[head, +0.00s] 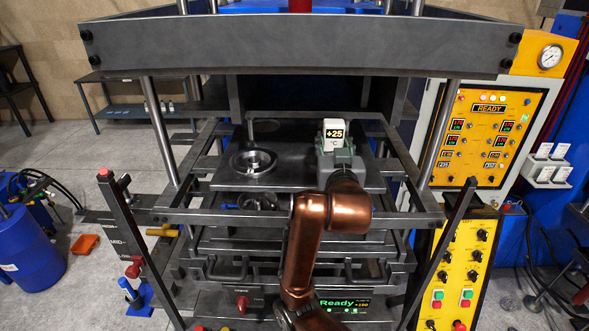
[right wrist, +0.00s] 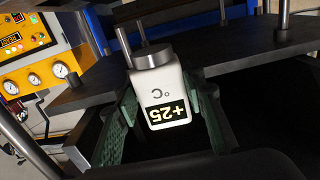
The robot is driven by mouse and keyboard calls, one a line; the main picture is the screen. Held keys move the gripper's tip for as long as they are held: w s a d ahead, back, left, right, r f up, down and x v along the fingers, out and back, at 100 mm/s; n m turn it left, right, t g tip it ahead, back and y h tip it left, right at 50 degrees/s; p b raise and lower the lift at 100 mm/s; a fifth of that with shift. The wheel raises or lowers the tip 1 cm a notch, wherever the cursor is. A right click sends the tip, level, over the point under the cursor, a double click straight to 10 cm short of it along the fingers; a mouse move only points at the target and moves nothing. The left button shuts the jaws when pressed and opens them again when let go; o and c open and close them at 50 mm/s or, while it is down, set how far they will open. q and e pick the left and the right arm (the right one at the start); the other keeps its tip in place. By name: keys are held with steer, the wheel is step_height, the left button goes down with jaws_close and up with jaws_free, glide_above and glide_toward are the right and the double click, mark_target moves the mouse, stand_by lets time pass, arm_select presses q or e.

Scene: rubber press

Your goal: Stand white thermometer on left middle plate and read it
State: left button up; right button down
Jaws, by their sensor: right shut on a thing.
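The white thermometer (head: 334,134) shows "+25 °C" on its dark display in the head view. It also shows in the right wrist view (right wrist: 165,95), upside down in the picture, with a round grey metal base (right wrist: 152,56). My right gripper (head: 340,158) is shut on it, with green fingers on both sides of the white body (right wrist: 160,125). It is over the right part of the dark middle plate (head: 300,180). I cannot tell whether its base touches the plate. A round metal mould (head: 254,162) sits on the plate's left part. My left gripper is not in view.
A heavy upper beam (head: 300,45) and steel columns (head: 160,130) frame the press. A yellow control panel (head: 490,135) stands right, with a rack of white units (head: 548,165) beside it.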

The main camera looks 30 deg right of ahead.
steer(key=w+a+f, duration=0.1)
steer(key=w+f, duration=0.1)
steer(key=w+a+f, duration=0.2)
steer(key=w+a+f+p, duration=0.1)
steer(key=w+a+f, duration=0.1)
steer(key=shift+w+f, duration=0.2)
steer(key=shift+f, duration=0.15)
steer(key=shift+a+f, duration=0.1)
steer(key=shift+a, duration=0.05)
steer(key=f, duration=0.1)
steer(key=w+f, duration=0.1)
steer(key=f+p, duration=0.1)
steer(key=shift+w+a, duration=0.15)
steer(key=shift+a, duration=0.15)
steer(key=shift+s+f, duration=0.2)
steer(key=shift+f, duration=0.35)
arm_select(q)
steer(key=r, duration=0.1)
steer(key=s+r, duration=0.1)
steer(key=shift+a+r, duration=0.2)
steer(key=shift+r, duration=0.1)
arm_select(e)
steer(key=shift+f, duration=0.1)
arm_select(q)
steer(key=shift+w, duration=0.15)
arm_select(e)
steer(key=shift+w, duration=0.1)
